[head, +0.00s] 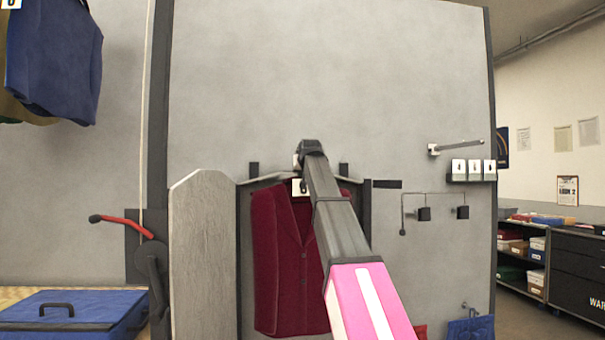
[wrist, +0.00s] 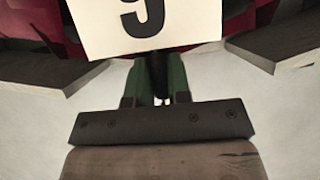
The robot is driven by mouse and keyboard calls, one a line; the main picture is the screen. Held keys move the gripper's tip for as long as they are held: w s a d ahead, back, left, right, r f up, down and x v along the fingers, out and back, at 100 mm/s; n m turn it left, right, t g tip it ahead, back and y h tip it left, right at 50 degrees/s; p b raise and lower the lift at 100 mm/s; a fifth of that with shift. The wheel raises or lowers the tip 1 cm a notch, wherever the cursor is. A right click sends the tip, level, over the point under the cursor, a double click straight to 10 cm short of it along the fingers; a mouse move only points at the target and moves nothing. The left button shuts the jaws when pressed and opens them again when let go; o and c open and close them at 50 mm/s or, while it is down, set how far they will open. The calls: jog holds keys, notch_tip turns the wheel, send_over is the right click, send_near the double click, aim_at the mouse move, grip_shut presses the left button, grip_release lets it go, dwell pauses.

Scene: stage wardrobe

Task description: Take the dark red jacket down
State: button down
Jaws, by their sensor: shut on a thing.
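The dark red jacket (head: 282,262) hangs against the grey wall panel in the head view, with my arm across its right part. In the wrist view its dark red cloth (wrist: 42,22) shows along the top edge. A white tag with a dark number (wrist: 140,24) hangs in front of the cloth. My gripper (head: 308,160) is at the top of the jacket, at its neck. In the wrist view my gripper's green fingers (wrist: 157,85) are shut on a dark upright piece, seemingly the hanger's neck. The hook above is hidden behind my gripper.
A pale upright board (head: 203,255) stands close left of the jacket. A rod (head: 462,146), white switches (head: 473,170) and thin hooks (head: 430,212) are on the panel at right. A blue garment (head: 55,60) hangs upper left, above a blue case (head: 75,310). The panel above is bare.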

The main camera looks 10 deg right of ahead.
jog(key=s, duration=0.6)
dwell(1.1)
jog(key=s, duration=1.6)
dwell(0.7)
